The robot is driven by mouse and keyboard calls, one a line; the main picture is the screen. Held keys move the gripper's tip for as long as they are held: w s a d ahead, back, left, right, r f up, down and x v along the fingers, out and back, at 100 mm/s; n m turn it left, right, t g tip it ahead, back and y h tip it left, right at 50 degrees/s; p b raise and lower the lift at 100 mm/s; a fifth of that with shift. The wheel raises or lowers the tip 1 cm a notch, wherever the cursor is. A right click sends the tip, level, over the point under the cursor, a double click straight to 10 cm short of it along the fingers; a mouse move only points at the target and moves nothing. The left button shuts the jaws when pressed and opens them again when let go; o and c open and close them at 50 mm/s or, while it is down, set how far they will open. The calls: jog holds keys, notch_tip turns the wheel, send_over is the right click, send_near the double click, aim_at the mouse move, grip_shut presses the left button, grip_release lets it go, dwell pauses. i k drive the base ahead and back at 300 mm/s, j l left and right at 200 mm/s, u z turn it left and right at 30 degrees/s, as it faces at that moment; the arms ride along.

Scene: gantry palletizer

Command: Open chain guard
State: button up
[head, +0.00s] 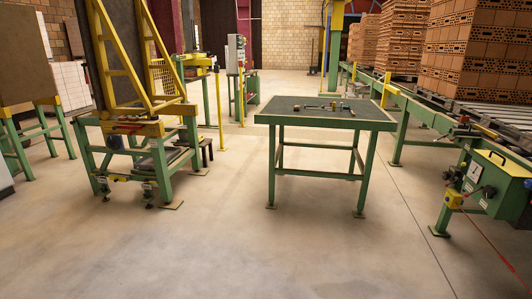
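No part is plainly marked as the chain guard. A green box-shaped housing (482,199) at the right edge, by the end of the roller conveyor, may be it, but I cannot tell. My gripper is not in view.
A green-legged table (325,110) with small tools on it stands ahead. A yellow and green frame machine (135,128) stands at left. Brick stacks (465,50) sit along the conveyor (430,108) at right. The near floor is clear.

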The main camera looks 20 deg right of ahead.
aim_at(511, 168)
jog(key=i+l+z, duration=0.15)
jog(key=i+z, duration=0.2)
jog(key=i, duration=0.25)
jog(key=i+z, duration=0.4)
jog(key=i, duration=0.25)
jog(key=i+j+z, duration=0.35)
jog(key=i, duration=0.25)
jog(key=i+l, duration=0.4)
jog(key=i, duration=0.2)
jog(key=i+l, duration=0.45)
jog(key=i, duration=0.1)
